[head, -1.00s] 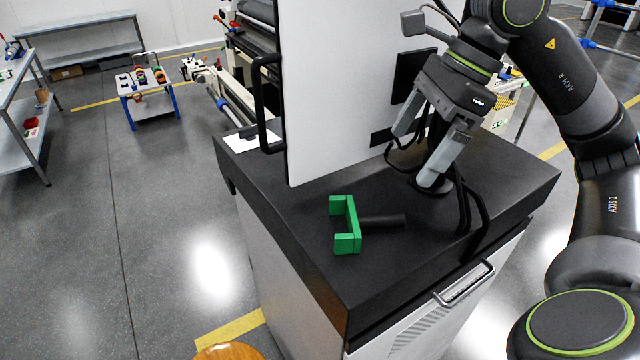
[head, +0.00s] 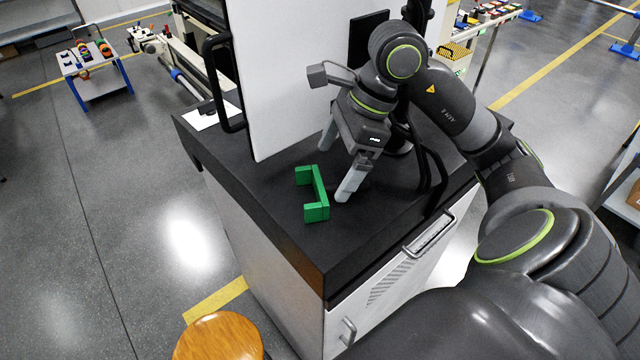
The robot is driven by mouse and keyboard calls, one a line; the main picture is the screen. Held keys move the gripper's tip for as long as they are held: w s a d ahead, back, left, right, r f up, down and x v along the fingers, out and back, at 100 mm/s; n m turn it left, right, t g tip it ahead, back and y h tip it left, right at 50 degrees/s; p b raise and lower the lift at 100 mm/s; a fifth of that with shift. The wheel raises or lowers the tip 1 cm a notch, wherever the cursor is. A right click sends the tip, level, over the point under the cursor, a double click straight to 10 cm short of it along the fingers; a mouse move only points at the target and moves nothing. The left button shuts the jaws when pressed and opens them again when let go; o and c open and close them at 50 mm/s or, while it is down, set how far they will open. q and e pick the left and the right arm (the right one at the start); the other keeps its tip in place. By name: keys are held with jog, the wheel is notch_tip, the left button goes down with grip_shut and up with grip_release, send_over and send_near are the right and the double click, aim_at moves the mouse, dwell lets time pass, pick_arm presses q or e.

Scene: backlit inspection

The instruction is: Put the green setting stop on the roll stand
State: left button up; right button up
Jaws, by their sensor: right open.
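The green setting stop (head: 315,191), a C-shaped piece, lies on the black top of a cabinet (head: 290,240). Its opening faces left in the head view. My right gripper (head: 334,174) is open and points down just to the right of the stop, low over the cabinet top. Its fingers are apart, and nothing shows between them. I cannot tell whether a finger touches the stop. The dark rod that extended right from the stop is now hidden behind the gripper. My left gripper is not in view. I cannot make out the roll stand with certainty.
A large white panel (head: 285,80) with a black handle (head: 222,85) stands upright at the back of the cabinet. A dark bent tube rises right of the gripper. A wooden stool (head: 218,338) stands front left.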

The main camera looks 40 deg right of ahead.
aim_at(321, 183)
jog(key=shift+a+f, duration=0.15)
jog(key=shift+f, duration=0.15)
jog(key=shift+w+f, duration=0.1)
jog(key=shift+f, duration=0.1)
jog(key=shift+a+f+p, duration=0.15)
jog(key=shift+p, duration=0.15)
jog(key=shift+a+p+x, duration=0.2)
jog(key=shift+p+x, duration=0.6)
jog(key=shift+x, duration=0.2)
jog(key=shift+p+x, duration=0.3)
jog(key=shift+x, duration=1.05)
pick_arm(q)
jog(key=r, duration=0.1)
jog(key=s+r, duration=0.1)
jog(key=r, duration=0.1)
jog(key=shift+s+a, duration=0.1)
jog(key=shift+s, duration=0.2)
pick_arm(e)
jog(key=shift+w, duration=0.15)
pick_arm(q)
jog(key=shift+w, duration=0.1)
pick_arm(e)
jog(key=c, duration=0.9)
